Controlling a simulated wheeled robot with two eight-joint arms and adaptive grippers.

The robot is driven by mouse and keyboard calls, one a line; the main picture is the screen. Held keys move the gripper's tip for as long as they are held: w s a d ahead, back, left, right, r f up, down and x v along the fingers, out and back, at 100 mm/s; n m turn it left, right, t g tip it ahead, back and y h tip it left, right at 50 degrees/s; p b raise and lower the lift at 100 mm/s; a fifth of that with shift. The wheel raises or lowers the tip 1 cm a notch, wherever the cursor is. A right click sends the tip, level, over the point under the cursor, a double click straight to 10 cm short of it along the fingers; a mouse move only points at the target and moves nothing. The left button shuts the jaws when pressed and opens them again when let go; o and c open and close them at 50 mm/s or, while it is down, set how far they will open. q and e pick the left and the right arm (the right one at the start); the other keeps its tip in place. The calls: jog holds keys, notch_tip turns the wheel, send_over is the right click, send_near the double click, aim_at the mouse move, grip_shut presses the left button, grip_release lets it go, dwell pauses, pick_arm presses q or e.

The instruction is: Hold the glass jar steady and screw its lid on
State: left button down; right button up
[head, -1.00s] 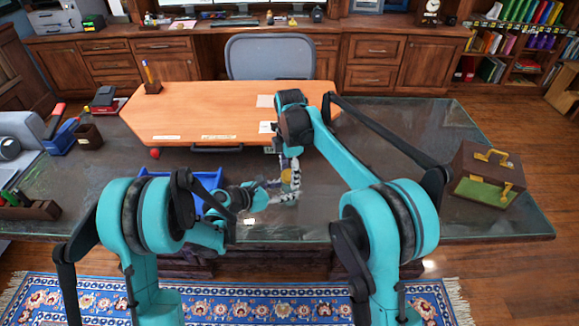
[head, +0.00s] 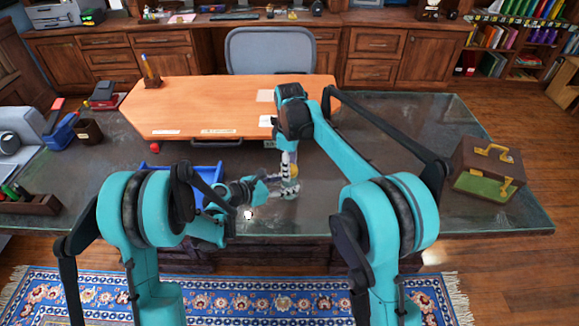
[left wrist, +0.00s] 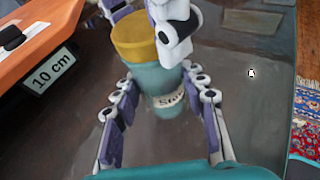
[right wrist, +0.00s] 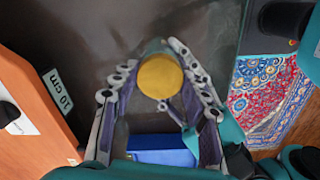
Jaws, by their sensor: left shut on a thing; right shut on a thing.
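The glass jar (left wrist: 150,80) is teal-tinted with a partly covered label and stands between the fingers of my left gripper (left wrist: 160,95), which is shut on its sides. The yellow lid (left wrist: 133,38) is on the jar's mouth; I cannot tell how tightly it sits. My right gripper (right wrist: 152,62) comes down from above and is shut on the lid, whose round top (right wrist: 160,76) faces the right wrist camera. In the head view both grippers meet over the desk's front part, the left (head: 278,192) coming from the side, and they mostly hide the jar.
A blue tray (head: 206,172) lies just left of the grippers. An orange desk board (head: 220,105) with a "10 cm" tag (left wrist: 54,71) is behind them. A brown box with yellow handles (head: 487,172) stands at the right. The glass desk top between is clear.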

jog(key=m, duration=0.9)
jog(key=shift+m, duration=0.4)
jog(key=m, duration=0.4)
jog(key=shift+f+m, duration=0.1)
jog(key=shift+m, duration=0.3)
jog(key=m, duration=0.6)
jog(key=shift+m, duration=0.3)
jog(key=o, duration=1.4)
jog(key=shift+c, duration=0.2)
notch_tip(320, 180, up, 12)
